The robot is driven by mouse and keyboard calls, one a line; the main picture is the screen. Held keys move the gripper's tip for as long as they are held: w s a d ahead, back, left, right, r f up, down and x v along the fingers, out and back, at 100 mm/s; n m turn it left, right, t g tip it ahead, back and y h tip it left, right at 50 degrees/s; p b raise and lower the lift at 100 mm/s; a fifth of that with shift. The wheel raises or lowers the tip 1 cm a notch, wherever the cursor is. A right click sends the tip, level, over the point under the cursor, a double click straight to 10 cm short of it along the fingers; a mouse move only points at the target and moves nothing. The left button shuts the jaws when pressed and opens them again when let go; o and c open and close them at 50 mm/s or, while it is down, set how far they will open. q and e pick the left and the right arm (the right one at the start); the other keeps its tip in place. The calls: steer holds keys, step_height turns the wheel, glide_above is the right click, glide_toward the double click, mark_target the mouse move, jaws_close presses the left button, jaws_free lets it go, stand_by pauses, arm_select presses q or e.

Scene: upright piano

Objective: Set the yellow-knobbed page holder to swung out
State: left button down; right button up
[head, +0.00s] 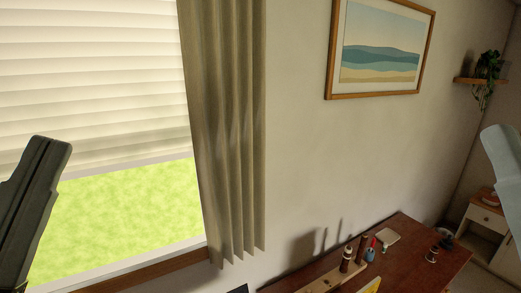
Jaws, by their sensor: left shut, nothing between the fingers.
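The page holder and its yellow knob cannot be made out in the head view, and no piano is recognisable. My left gripper (46,150) stands upright at the left edge, dark grey, in front of the window. It is shut, with nothing held. My right gripper is not seen; only a pale part, probably of my right arm, shows at the right edge.
A curtain (228,130) hangs beside the window (110,215). A framed picture (378,95) hangs on the wall. A small cabinet (485,220) stands far right.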

arm_select(q)
steer(key=n, duration=0.3)
steer(key=r+n+y, duration=0.1)
steer(key=n, duration=0.1)
steer(key=a+n, duration=0.1)
steer(key=n, duration=0.2)
steer(key=shift+s+a+r+n+y, duration=0.1)
steer(key=shift+s+r+n+y, duration=0.2)
steer(key=shift+y, duration=0.1)
